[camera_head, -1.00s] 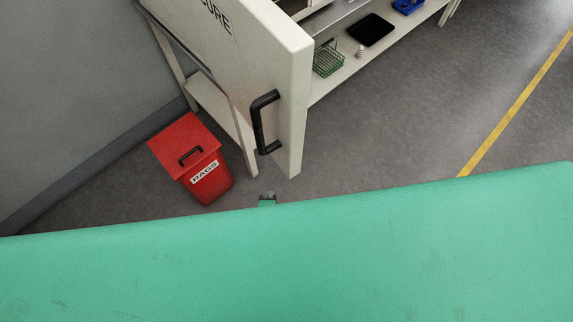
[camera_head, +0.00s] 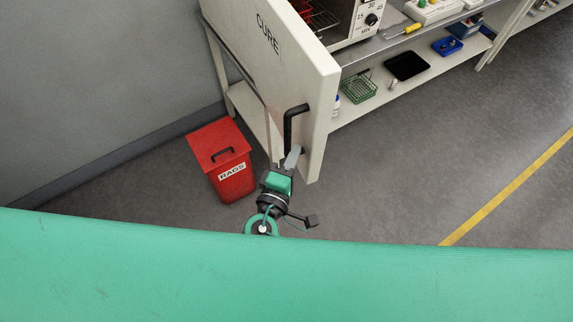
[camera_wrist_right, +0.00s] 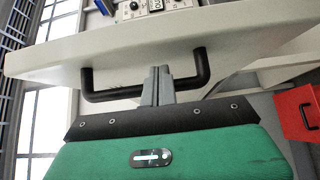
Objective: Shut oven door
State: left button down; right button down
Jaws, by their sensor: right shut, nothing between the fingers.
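The oven door (camera_head: 275,62) is a cream panel marked CURE. It stands wide open, swung out from the oven (camera_head: 350,22), whose lit interior rack and dial panel show behind it. A black bar handle (camera_head: 289,125) is on the door's outer face, near its free edge. My right gripper (camera_head: 294,155) is shut and empty at the lower end of the handle. In the right wrist view the closed fingers (camera_wrist_right: 158,85) overlap the handle (camera_wrist_right: 105,96) close to the door face; I cannot tell whether they touch. My left gripper is not in view.
A red RAGS bin (camera_head: 229,168) stands on the floor left of my right gripper, below the door. The bench's lower shelf (camera_head: 375,103) holds a green wire basket (camera_head: 358,90) and a black tray (camera_head: 407,66). The floor to the right is clear, with a yellow line (camera_head: 510,185).

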jog(key=shift+p+x, duration=0.3)
jog(key=shift+x, duration=0.9)
